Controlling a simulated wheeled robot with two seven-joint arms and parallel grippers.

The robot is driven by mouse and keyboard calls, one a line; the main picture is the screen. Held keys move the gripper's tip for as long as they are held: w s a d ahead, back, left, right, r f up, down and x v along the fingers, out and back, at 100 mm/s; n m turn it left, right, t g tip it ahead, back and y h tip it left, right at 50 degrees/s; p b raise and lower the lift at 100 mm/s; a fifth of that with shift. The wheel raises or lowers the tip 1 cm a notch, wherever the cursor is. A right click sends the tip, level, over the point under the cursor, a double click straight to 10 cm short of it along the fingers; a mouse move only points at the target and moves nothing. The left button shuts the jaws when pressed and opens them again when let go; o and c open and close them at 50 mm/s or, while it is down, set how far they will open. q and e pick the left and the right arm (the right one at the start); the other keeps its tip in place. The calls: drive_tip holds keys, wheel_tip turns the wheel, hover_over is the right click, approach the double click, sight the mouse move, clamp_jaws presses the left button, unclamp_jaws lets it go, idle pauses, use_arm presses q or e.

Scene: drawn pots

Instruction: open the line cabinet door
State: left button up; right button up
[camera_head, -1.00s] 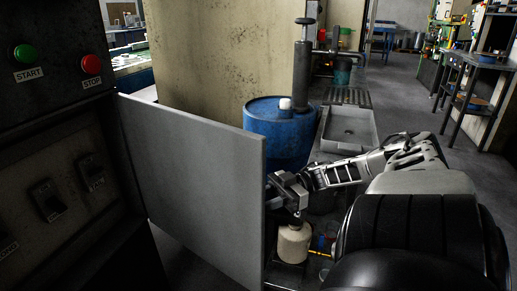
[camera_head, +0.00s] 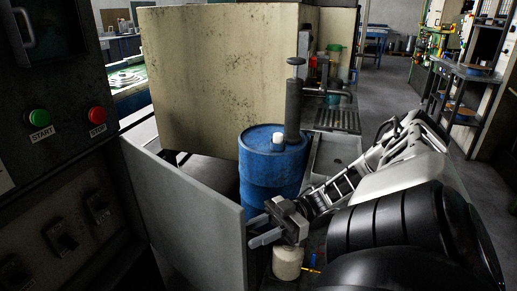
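The line cabinet (camera_head: 70,170) stands at the left with its switch panel showing. Its plain grey door (camera_head: 185,215) stands open, swung out from the cabinet toward the middle of the view. My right gripper (camera_head: 257,231) is just right of the door's free edge, with its two fingers apart and pointing toward the door. Nothing shows between the fingers. I cannot tell whether a finger touches the door. My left gripper is out of view.
A blue drum (camera_head: 268,180) stands behind the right gripper, beside a grey sink (camera_head: 335,157). A cream bottle (camera_head: 287,264) stands below the gripper. A stained beige partition (camera_head: 205,80) is behind the door. Open floor (camera_head: 400,80) lies at the back right.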

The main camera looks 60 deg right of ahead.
drive_tip(key=s+a+r+p, duration=0.3)
drive_tip(key=s+a, duration=0.1)
drive_tip(key=a, duration=0.1)
drive_tip(key=shift+a+p, duration=0.35)
drive_tip(key=shift+p, duration=0.05)
